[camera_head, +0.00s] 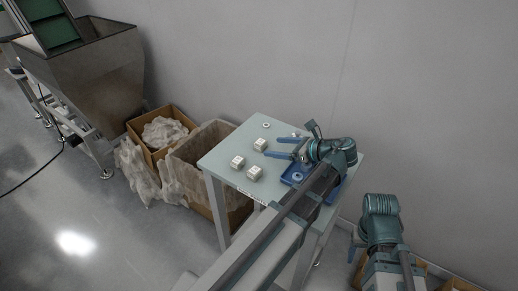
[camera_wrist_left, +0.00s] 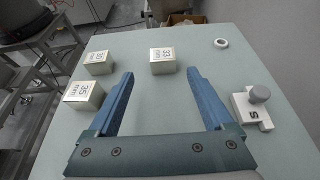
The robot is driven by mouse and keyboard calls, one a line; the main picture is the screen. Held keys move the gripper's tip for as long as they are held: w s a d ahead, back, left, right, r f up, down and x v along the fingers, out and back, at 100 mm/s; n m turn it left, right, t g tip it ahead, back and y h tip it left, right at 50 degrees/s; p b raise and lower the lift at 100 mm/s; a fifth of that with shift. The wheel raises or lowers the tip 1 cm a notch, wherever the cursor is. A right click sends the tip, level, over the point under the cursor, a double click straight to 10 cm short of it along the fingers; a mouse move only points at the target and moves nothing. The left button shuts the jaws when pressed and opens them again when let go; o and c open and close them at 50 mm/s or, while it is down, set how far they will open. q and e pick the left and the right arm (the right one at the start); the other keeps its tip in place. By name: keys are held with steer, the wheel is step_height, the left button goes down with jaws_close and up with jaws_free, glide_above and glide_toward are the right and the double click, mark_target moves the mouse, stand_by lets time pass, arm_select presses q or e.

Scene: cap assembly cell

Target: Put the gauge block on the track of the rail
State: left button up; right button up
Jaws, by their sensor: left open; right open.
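Three pale gauge blocks with printed numbers sit on the table: one (camera_head: 260,144) nearest my left gripper, one (camera_head: 237,161) toward the left edge, and one (camera_head: 254,173) toward the front. In the left wrist view the block marked 33 (camera_wrist_left: 162,62) lies just beyond the fingertips; the block marked 35 (camera_wrist_left: 83,96) and another block (camera_wrist_left: 98,63) are to the left. My left gripper (camera_head: 271,147) is open and empty above the table. My right gripper (camera_head: 354,246) is beside the table at the right, mostly hidden by its arm. I cannot make out the rail.
A white piece marked S with a grey knob (camera_wrist_left: 262,94) lies right of the left fingers. A white ring (camera_head: 266,125) lies at the table's back. A blue tray (camera_head: 289,178) is partly under my left arm. Cardboard boxes (camera_head: 190,157) stand left of the table (camera_head: 222,156).

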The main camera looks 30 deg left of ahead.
mark_target(264, 144)
arm_select(q)
steer(key=shift+a+f, duration=0.15)
steer(key=shift+a, duration=0.25)
steer(key=shift+a, duration=0.1)
steer(key=x, duration=0.1)
steer(key=b+x, duration=0.1)
steer(key=x, duration=0.3)
steer(key=shift+w+a+b, duration=0.1)
steer(key=shift+w+b, duration=0.2)
steer(key=shift+r, duration=0.2)
steer(key=shift+c, duration=0.2)
jaws_close()
